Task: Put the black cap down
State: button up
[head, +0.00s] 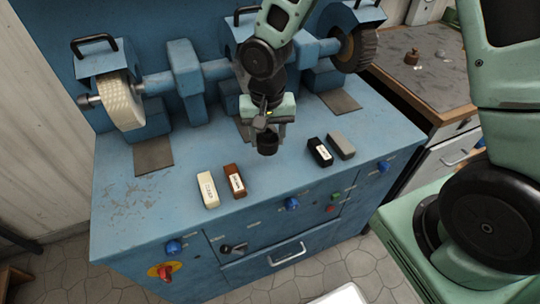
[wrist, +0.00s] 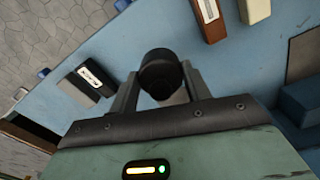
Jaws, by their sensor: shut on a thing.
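The black cap (head: 267,144) is a small dark cylinder held between the fingers of my gripper (head: 267,128). In the head view it hangs below my gripper, over the middle of the blue machine top (head: 180,188). I cannot tell whether its underside touches the surface. In the wrist view the black cap (wrist: 160,72) is between the two fingertips of my gripper (wrist: 162,88), its round end facing the camera. My gripper is shut on it.
A cream bar (head: 207,190) and a brown bar (head: 234,181) lie left of the cap; a black bar (head: 319,152) and a grey bar (head: 341,146) lie right. A pale wheel (head: 122,103) and a brown wheel (head: 358,50) stand behind. Bare surface shows between the bar pairs.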

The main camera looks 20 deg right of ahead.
notch_tip(320, 180, down, 8)
jog(key=shift+f, duration=0.2)
jog(key=shift+s, duration=0.1)
jog(key=shift+f, duration=0.25)
jog(key=o, duration=0.9)
jog(key=shift+r, duration=0.1)
jog(key=shift+o, duration=0.2)
jog(key=shift+r, duration=0.1)
